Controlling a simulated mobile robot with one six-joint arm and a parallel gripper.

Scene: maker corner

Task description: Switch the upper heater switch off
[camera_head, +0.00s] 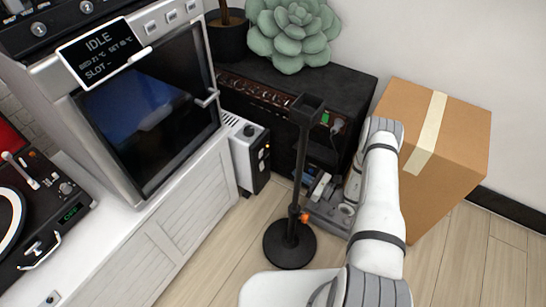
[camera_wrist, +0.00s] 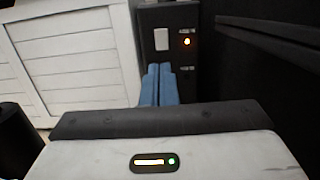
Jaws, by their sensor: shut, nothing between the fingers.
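The heater (camera_head: 245,150) is a small white and black unit on the floor beside the white cabinet. Its dark side panel (camera_wrist: 150,18) faces my wrist camera. The upper heater switch (camera_wrist: 161,39) is a pale rocker, and an orange lamp (camera_wrist: 187,42) glows to its right. I cannot tell which way the rocker is tilted. A lower lamp (camera_wrist: 187,72) looks unlit; my fingers cover the area to its left. My gripper (camera_wrist: 160,70) is shut and empty, with blue fingertips just below the upper switch in the picture. I cannot tell whether they touch the panel.
A black stand (camera_head: 290,242) with a round base stands between the heater and my arm. A black amplifier-like box (camera_head: 340,88) holding a plant is behind. A cardboard box (camera_head: 450,150) is at right. The white cabinet (camera_head: 185,215) bounds the left.

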